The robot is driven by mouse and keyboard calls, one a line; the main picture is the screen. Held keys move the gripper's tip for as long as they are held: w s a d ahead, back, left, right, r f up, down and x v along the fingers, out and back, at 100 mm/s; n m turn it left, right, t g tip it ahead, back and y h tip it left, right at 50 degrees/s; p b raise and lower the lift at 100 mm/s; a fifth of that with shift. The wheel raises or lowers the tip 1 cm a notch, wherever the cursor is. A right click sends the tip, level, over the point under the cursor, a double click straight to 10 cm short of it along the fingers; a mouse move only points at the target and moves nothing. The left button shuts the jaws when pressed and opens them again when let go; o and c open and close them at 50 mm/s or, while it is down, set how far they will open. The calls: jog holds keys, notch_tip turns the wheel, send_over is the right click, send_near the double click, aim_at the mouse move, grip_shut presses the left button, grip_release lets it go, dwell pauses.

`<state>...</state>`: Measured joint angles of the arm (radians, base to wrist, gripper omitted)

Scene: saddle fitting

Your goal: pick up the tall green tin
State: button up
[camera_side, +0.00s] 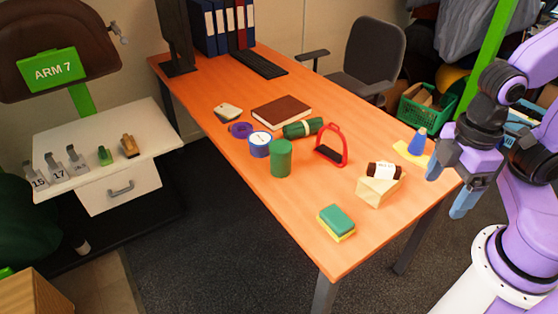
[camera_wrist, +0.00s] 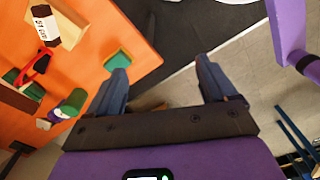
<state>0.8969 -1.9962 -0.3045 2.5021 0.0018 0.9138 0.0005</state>
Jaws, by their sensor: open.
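The tall green tin (camera_side: 281,158) stands upright on the orange table, near its left long edge. In the wrist view the green tin (camera_wrist: 74,101) shows at the left, near the table's edge. My gripper (camera_side: 449,191) is at the right, out past the table's right edge and well away from the tin. Its two blue fingers are apart with nothing between them. In the wrist view the gripper (camera_wrist: 160,85) shows spread fingers over the floor.
Beside the tin are a blue-and-white tin (camera_side: 260,145), a green roll (camera_side: 303,128) and a red stirrup (camera_side: 331,146). A sponge (camera_side: 337,222), a wedge block (camera_side: 380,187) and a blue cone (camera_side: 418,142) lie nearer my gripper. The table front (camera_side: 310,232) has free room.

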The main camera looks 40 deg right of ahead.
jog(key=shift+o, duration=0.7)
jog(key=w+a+m+t+y, duration=0.1)
jog(key=w+a+m+y, duration=0.1)
jog(key=w+a+m, duration=0.5)
jog(key=w+a+f+m+t+y, duration=0.1)
jog(key=w+a+m+y, duration=0.1)
jog(key=a+m, duration=0.5)
jog(key=w+a+m+y, duration=0.25)
jog(key=w+a, duration=0.25)
jog(key=a, duration=0.5)
jog(key=w+a+f+m+t+h, duration=0.1)
jog(key=w+a+f+m+t, duration=0.15)
jog(key=w+m, duration=0.55)
jog(key=w+a+f+m+t+h, duration=0.1)
jog(key=w+a+f+m+t, duration=0.2)
jog(key=w+m, duration=0.45)
jog(key=m+t+h, duration=0.3)
jog(key=m+h, duration=1.2)
jog(key=m, duration=1)
send_near(281, 152)
jog(key=shift+m, duration=0.3)
jog(key=x, duration=0.4)
jog(key=f+x, duration=0.1)
jog(key=x, duration=0.9)
jog(key=shift+a+f, duration=0.35)
jog(key=shift+a, duration=0.05)
